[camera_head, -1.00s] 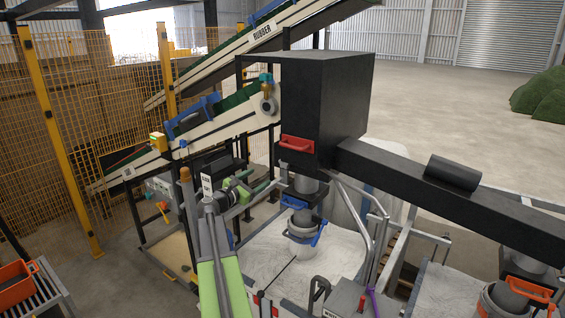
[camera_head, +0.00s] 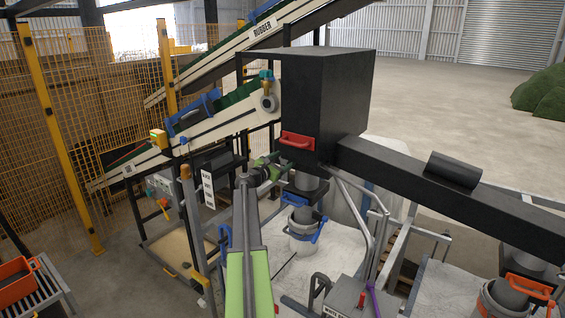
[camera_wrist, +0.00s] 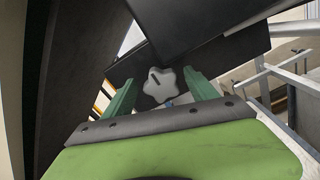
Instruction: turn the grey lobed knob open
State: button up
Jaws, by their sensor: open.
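The grey lobed knob (camera_wrist: 155,86) shows in the wrist view, on a dark panel below a black box edge. It has rounded lobes and a short dark mark near its middle. My gripper (camera_wrist: 161,90) is open, with one green finger to the left of the knob and one to the right. Gaps show beside the knob, and I cannot tell how far ahead of the fingertips it lies. In the head view my gripper (camera_head: 270,169) is just below the black box, and I cannot make out the knob there.
The black box (camera_head: 327,100) with a red handle (camera_head: 298,141) stands above and right of my gripper. A bucket with blue clamps (camera_head: 303,228) hangs below it. Metal rails (camera_head: 374,230) run close on the right. A conveyor (camera_head: 215,128) slopes behind on the left.

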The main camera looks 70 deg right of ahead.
jog(key=c, duration=1.2)
jog(key=shift+s+a, duration=0.15)
jog(key=shift+a, duration=0.15)
jog(key=shift+c, duration=1)
jog(key=shift+d, duration=0.25)
jog(key=shift+m, duration=1.8)
jog(key=shift+o, duration=0.2)
jog(key=m, duration=1)
jog(key=shift+f, duration=0.2)
jog(key=shift+c, duration=0.2)
jog(key=shift+o, duration=0.2)
jog(key=shift+f+m+b, duration=0.1)
jog(key=shift+m+b, duration=0.25)
jog(key=shift+m, duration=1.75)
